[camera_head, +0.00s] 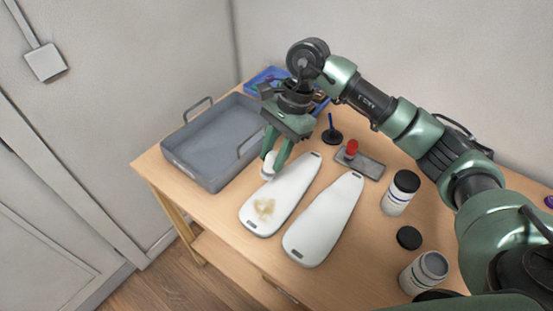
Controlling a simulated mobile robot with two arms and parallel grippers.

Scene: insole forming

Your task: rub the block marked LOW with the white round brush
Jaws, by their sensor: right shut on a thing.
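Two long white sole-shaped blocks lie side by side on the wooden table (231,207). The left block (289,187) has a brownish smear near its front end; the right block (325,220) looks clean. Each has a small dark label at its ends, too small to read, so I cannot tell which is marked LOW. My right gripper (274,160) points down at the far left edge of the smeared block. It is shut on a small white thing, apparently the white round brush (267,170); whether it touches the block I cannot tell. My left gripper is out of view.
A grey tray with handles (189,172) stands at left, close to the gripper. A grey plate with a red knob (352,148), a black round base with a blue stick (332,134), a capped jar (401,192), an open jar (424,271) and a black lid (409,238) are behind and right.

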